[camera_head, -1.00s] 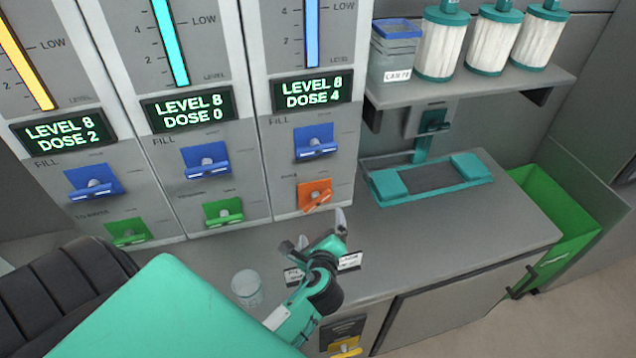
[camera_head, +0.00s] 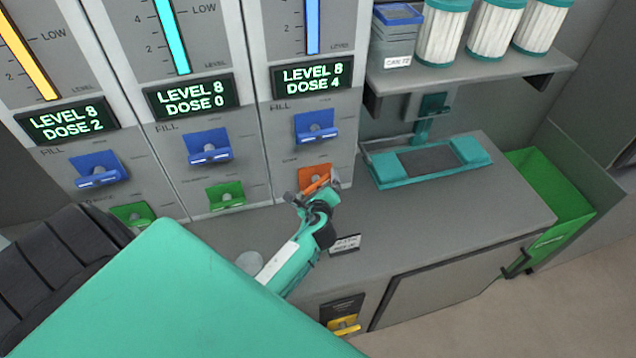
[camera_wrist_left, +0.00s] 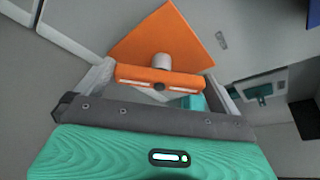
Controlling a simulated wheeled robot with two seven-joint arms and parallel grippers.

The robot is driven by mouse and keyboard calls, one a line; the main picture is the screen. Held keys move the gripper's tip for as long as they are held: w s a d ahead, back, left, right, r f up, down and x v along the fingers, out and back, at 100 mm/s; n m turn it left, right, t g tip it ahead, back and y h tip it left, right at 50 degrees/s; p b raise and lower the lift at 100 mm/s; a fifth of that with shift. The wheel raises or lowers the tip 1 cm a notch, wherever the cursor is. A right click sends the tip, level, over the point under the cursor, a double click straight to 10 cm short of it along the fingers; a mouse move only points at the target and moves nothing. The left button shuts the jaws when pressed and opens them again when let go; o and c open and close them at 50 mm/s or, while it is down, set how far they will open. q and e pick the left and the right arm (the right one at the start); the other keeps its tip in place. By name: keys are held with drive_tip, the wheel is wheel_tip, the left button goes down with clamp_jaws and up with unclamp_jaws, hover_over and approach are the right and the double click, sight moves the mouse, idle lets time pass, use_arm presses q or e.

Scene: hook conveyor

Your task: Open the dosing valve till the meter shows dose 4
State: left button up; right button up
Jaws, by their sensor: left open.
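The orange dosing valve (camera_head: 314,178) is on the lower front of the right-hand column. In the left wrist view its orange bar handle (camera_wrist_left: 160,78) lies between the two fingers of my left gripper (camera_wrist_left: 160,85). A gap shows at the fingers. In the head view my left gripper (camera_head: 318,190) is open at the valve and partly covers it. The meter (camera_head: 311,76) above this column reads LEVEL 8, DOSE 4. The middle meter (camera_head: 191,96) reads LEVEL 8, DOSE 0, and the left meter (camera_head: 67,121) reads LEVEL 8, DOSE 2. My right gripper is not seen.
Blue fill valves (camera_head: 316,127) and green valves (camera_head: 226,195) are on the columns.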

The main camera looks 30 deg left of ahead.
use_arm(q)
drive_tip(key=shift+w+a+f, duration=0.15)
drive_tip(key=shift+w+a, duration=0.1)
drive_tip(key=shift+w, duration=0.05)
drive_tip(key=c, duration=0.7)
drive_tip(key=shift+r+p, duration=0.2)
drive_tip(key=shift+p, duration=0.45)
drive_tip(key=m+g+p, duration=0.1)
drive_tip(key=m+p, duration=0.1)
drive_tip(key=p, duration=0.1)
drive_tip(key=m+g+y+p, duration=0.1)
drive_tip(key=p, duration=0.3)
drive_tip(key=shift+r+m, duration=0.1)
drive_tip(key=shift+m, duration=0.3)
drive_tip(key=shift+m+g+y+p, duration=0.3)
drive_tip(key=shift+m+g+p, duration=0.1)
drive_tip(key=shift+p, duration=0.3)
drive_tip(key=shift+f+m, duration=0.25)
drive_tip(key=shift+m, duration=0.05)
